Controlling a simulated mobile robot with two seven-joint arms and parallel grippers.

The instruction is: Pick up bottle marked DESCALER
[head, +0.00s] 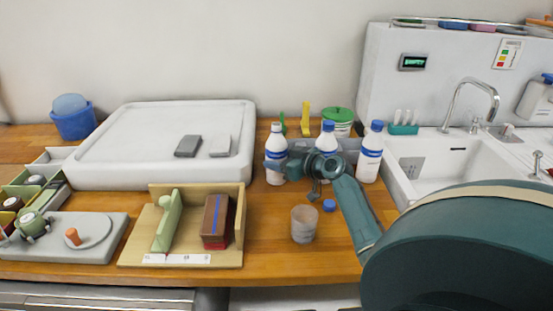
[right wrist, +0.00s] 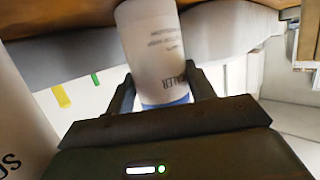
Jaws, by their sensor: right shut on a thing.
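The bottle marked DESCALER (head: 276,142) is white with a blue band and a pale top. It stands upright at the left of a row of three bottles in the head view. My right gripper (head: 279,165) reaches it from the right and is shut on it. In the right wrist view the bottle (right wrist: 152,45) is between the two fingers, and the letters "LER" show beside a blue band. Whether its base touches the table is unclear. My left gripper is not in view.
Two blue-capped bottles, one in the middle (head: 328,128) and one at right (head: 371,145), stand close to my right wrist. A cup (head: 304,223) and a blue cap (head: 329,205) are in front. A wooden holder (head: 135,248) is at left, a sink (head: 455,158) at right.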

